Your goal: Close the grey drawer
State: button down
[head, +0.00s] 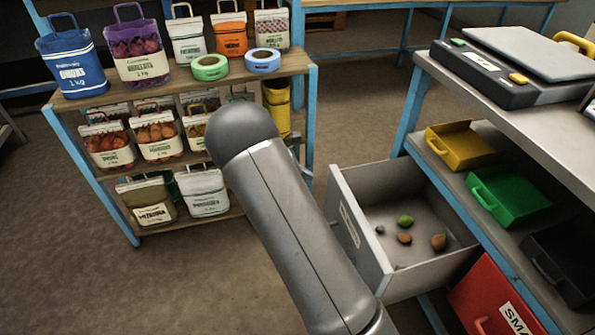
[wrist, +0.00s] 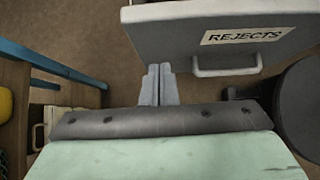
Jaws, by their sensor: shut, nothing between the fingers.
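The grey drawer (head: 405,281) is pulled out from under the workbench on the right in the head view, with several small round items in it. In the wrist view its front (wrist: 165,38) carries a "REJECTS" label (wrist: 243,34) and a pale handle (wrist: 226,66). My gripper (wrist: 160,70) is shut and empty. Its fingertips appear just below the lower edge of the drawer front, left of the handle; I cannot tell whether they touch it. In the head view my arm hides the gripper and part of the drawer front's surroundings.
A shelf rack (head: 297,66) with sacks and tape rolls stands at left. The workbench (head: 545,118) holds a scale (head: 490,75). Open floor lies at lower left.

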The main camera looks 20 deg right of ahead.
aim_at(333, 179)
jog(key=d, duration=0.1)
jog(key=d+f, duration=0.1)
jog(key=d, duration=0.1)
jog(key=d+f+b, duration=0.1)
jog(key=d, duration=0.1)
jog(key=shift+f, duration=0.15)
jog(key=shift+d, duration=0.6)
jog(key=shift+d, duration=0.15)
